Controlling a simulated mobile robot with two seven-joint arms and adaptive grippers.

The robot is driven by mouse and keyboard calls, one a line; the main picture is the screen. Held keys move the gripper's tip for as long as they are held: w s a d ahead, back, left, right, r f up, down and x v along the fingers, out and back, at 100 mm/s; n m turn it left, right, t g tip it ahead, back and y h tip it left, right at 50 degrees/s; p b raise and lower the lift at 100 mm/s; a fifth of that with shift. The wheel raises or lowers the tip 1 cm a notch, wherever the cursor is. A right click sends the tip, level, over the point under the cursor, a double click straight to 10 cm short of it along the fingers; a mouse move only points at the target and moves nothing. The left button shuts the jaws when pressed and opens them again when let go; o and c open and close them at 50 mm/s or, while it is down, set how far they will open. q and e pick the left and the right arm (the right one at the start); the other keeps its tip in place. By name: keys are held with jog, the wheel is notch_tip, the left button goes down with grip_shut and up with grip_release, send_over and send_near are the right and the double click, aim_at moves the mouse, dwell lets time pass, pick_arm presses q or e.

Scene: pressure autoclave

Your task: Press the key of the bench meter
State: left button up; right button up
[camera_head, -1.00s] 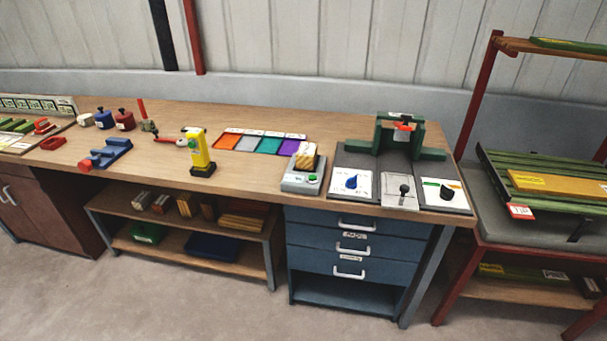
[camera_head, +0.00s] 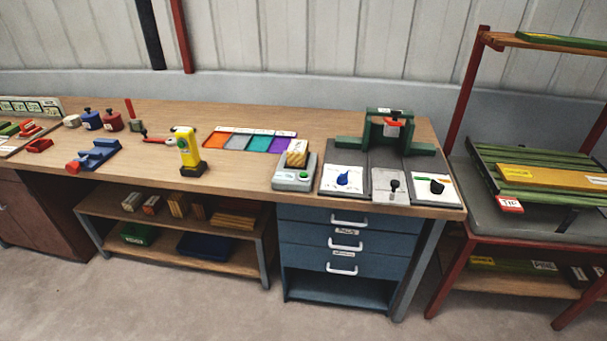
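The bench meter (camera_head: 293,180) appears to be the small grey device on the wooden bench, left of the dial panels. A green round key (camera_head: 303,175) shows on its front face. A yellowish block with a light top (camera_head: 297,153) sits on or right behind the meter's upper part; I cannot tell which. Neither my left nor my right gripper is in view.
The wooden bench (camera_head: 230,183) carries a yellow device (camera_head: 189,152), a coloured tray strip (camera_head: 238,142), blue and red vises, and panels with a blue dial (camera_head: 342,179) and a green frame (camera_head: 388,132). A red-framed rack (camera_head: 467,125) stands right. The floor in front is clear.

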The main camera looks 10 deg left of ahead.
pick_arm(q)
grip_shut()
dwell(1.0)
